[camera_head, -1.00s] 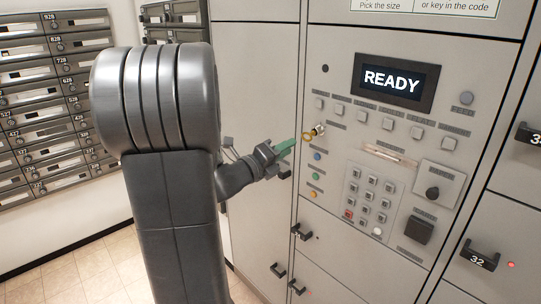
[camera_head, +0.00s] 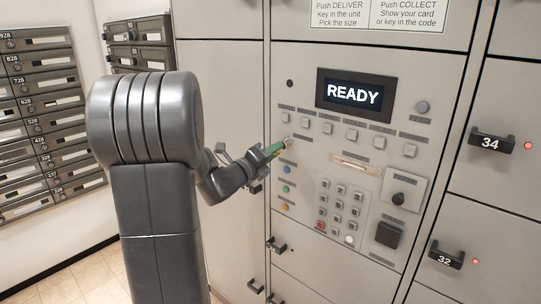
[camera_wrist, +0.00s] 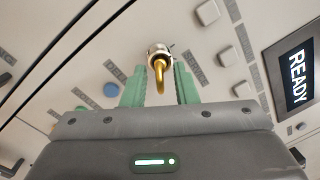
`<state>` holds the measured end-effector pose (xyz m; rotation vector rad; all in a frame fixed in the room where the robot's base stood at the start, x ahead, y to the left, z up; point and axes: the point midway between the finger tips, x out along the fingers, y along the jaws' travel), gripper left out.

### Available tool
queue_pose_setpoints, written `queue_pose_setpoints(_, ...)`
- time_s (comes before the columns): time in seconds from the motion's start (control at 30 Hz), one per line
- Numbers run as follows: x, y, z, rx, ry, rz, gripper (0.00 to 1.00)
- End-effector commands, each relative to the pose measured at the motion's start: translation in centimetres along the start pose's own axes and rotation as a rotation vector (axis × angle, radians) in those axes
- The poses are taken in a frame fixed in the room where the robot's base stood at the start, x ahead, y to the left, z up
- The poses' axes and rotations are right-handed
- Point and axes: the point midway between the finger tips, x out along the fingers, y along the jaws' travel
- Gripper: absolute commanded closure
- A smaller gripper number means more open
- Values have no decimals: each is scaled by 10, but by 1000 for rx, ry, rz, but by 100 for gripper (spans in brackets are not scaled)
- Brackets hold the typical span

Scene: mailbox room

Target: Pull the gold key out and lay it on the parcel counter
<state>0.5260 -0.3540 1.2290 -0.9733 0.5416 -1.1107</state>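The gold key (camera_wrist: 159,76) sits in a round silver lock (camera_wrist: 158,50) on the grey locker panel. My gripper (camera_wrist: 160,69) is open in the wrist view, its two green fingers on either side of the key with a gap showing on each side. In the head view my gripper (camera_head: 278,149) reaches the panel at the lock, and its fingers largely hide the key. The parcel counter is not in view.
The panel carries a READY display (camera_head: 354,94), a row of square buttons, a keypad (camera_head: 340,207) and coloured round buttons close below the lock. Locker doors with protruding handles (camera_head: 491,142) stand to the right. Small mailboxes (camera_head: 40,115) line the left wall.

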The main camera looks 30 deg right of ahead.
Motion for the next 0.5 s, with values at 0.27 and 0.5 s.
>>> queue_pose_setpoints(0.27,0,0,0,0,0,0,100)
queue_pose_setpoints(0.5,0,0,0,0,0,0,100)
